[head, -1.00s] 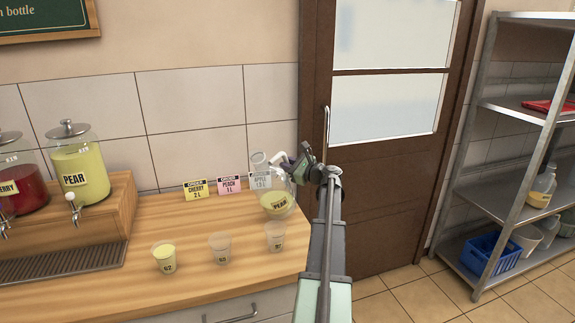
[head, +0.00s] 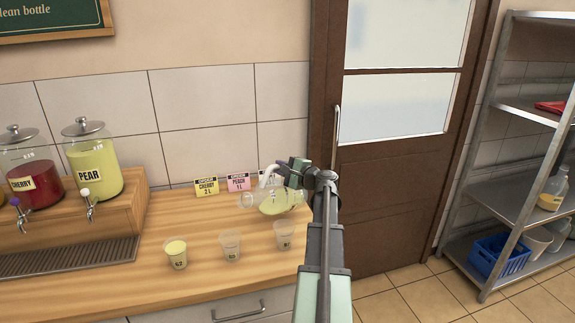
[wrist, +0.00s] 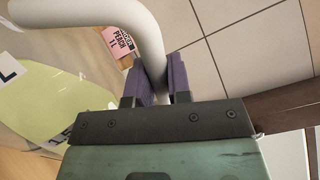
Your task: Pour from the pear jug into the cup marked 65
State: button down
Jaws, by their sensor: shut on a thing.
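The pear jug (head: 280,204) is clear, with yellow-green juice inside. It is tipped on its side above the counter, mouth to the left. My gripper (head: 279,166) is shut on its white handle (head: 268,174); in the wrist view the purple fingers of my gripper (wrist: 160,72) clasp the handle (wrist: 148,38), with the juice (wrist: 55,108) at left. Three cups stand in front of the jug: a left cup (head: 176,255) with yellow juice, marked 62, an empty-looking middle cup (head: 230,245) and a right cup (head: 284,235). The last two labels are too small to read surely. No stream shows.
Cherry (head: 34,170) and pear (head: 95,165) dispensers stand on a wooden stand at left. A yellow card (head: 206,187) and a pink card (head: 238,182) stand behind the cups. The counter's right end is near the door (head: 385,185).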

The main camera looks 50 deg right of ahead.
aim_at(269, 171)
jog(key=shift+a+f+n+b, duration=0.2)
jog(key=shift+a+n, duration=0.45)
jog(key=shift+a, duration=0.55)
jog(key=shift+a+f+n+b, duration=0.1)
jog(key=shift+a+f+n, duration=0.1)
jog(key=shift+a+n, duration=0.7)
jog(key=shift+a, duration=0.35)
jog(key=shift+a+r+p, duration=0.4)
jog(key=shift+r+p, duration=0.3)
jog(key=shift+n, duration=0.35)
jog(key=shift+a, duration=0.1)
jog(key=shift+a+r+n+p, duration=0.4)
jog(key=shift+r+p, duration=0.15)
jog(key=shift+r, duration=0.05)
jog(key=shift+a+r+n+p, duration=0.4)
jog(key=shift+a+r+p, duration=0.1)
jog(key=shift+r+p, duration=0.15)
jog(key=shift+f, duration=0.1)
dwell(2.8)
